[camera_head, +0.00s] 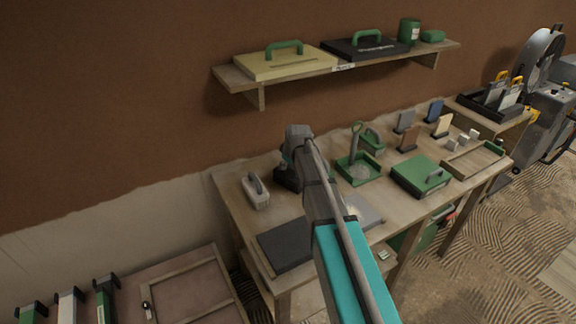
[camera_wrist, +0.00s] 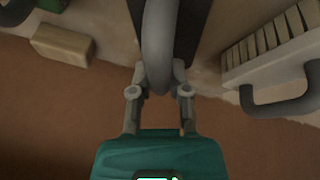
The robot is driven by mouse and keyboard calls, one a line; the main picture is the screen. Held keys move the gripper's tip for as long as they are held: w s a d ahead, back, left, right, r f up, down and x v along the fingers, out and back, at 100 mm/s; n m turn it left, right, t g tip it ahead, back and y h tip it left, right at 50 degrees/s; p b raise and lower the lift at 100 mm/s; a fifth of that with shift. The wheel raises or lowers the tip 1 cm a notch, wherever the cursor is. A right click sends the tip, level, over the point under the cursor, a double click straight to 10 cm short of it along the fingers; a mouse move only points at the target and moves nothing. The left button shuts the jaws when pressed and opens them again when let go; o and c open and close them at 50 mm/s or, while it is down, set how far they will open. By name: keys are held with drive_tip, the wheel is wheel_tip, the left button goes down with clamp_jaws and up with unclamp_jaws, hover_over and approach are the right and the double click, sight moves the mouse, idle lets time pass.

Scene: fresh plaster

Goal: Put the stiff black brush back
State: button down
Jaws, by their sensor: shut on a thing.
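The stiff black brush (camera_wrist: 192,28) is a dark block with a curved grey handle, in the middle of the wrist view. In the head view its black body (camera_head: 286,180) shows at the back left of the workbench (camera_head: 229,184), partly hidden by my arm. My gripper (camera_wrist: 160,84) is shut on the grey handle, one finger on each side. Its fingers are mostly hidden in the head view. Whether the brush touches the bench or hangs just above it, I cannot tell.
A pale brush (camera_head: 256,192) with a grey handle stands close on the left. A green tray (camera_head: 345,172) and a green case (camera_head: 420,176) lie to the right. A dark flat board (camera_head: 285,246) lies in front. A wall shelf (camera_head: 335,72) hangs above the bench.

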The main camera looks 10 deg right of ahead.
drive_tip(key=shift+f, duration=0.15)
drive_tip(key=c, duration=0.6)
unclamp_jaws()
drive_tip(key=p+v, duration=1.1)
drive_tip(key=v, duration=0.1)
idle(0.8)
drive_tip(key=s+m+g, duration=0.1)
drive_tip(key=s+m, duration=0.2)
drive_tip(key=s, duration=0.5)
drive_tip(key=s+f+m+g+h, duration=0.1)
drive_tip(key=s+m+g, duration=0.1)
drive_tip(key=s, duration=0.7)
drive_tip(key=s+m+g, duration=0.1)
drive_tip(key=s+m, duration=0.2)
drive_tip(key=s, duration=0.5)
drive_tip(key=shift+s+a+f+m+g, duration=0.2)
drive_tip(key=shift+a+f+m+g, duration=0.05)
drive_tip(key=shift+m+g, duration=0.05)
